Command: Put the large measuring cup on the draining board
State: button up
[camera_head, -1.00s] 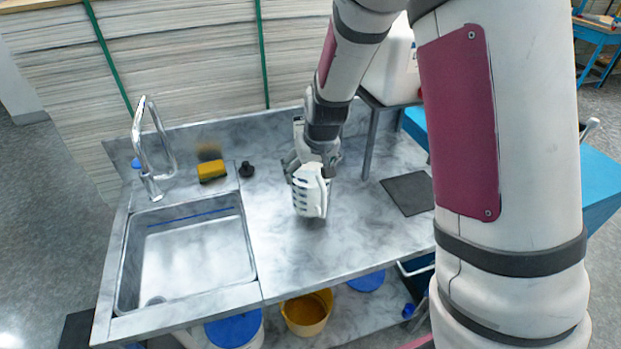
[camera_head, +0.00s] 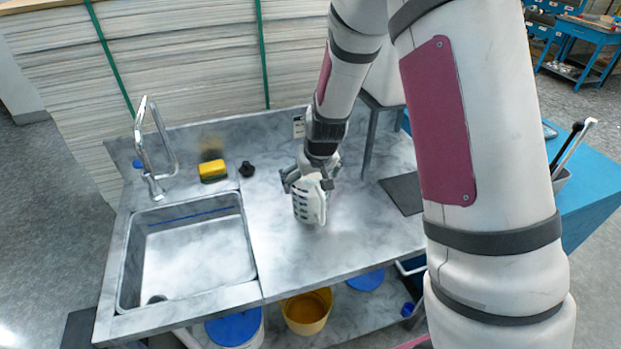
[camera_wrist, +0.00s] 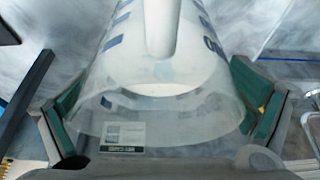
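The large measuring cup (camera_head: 309,207) is pale and translucent with dark blue marks on its side. It is upright over the metal draining board (camera_head: 350,245), right of the sink. Its base is at or very close to the surface; I cannot tell if it touches. My gripper (camera_head: 307,184) is around the cup's upper part from above. In the wrist view the cup (camera_wrist: 160,75) fills the space between my gripper's two green-padded fingers (camera_wrist: 160,110), which appear to press on its sides.
The empty sink basin (camera_head: 190,258) and tap (camera_head: 150,150) are at the left. A yellow sponge (camera_head: 213,170) and a black knob-like piece (camera_head: 247,169) lie behind. A dark mat (camera_head: 403,193) is at the right. The board's front is clear. Yellow and blue-lidded buckets stand below.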

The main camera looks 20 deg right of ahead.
jog(key=s+f+v, duration=0.1)
jog(key=s+v, duration=0.2)
jog(key=v, duration=1.1)
jog(key=s+f+v, duration=0.1)
jog(key=s+v, duration=0.1)
jog(key=v, duration=1.1)
jog(key=s+r, duration=0.4)
jog(key=s, duration=1)
jog(key=shift+t, duration=0.4)
jog(key=shift+s+a, duration=0.1)
jog(key=shift+s, duration=0.05)
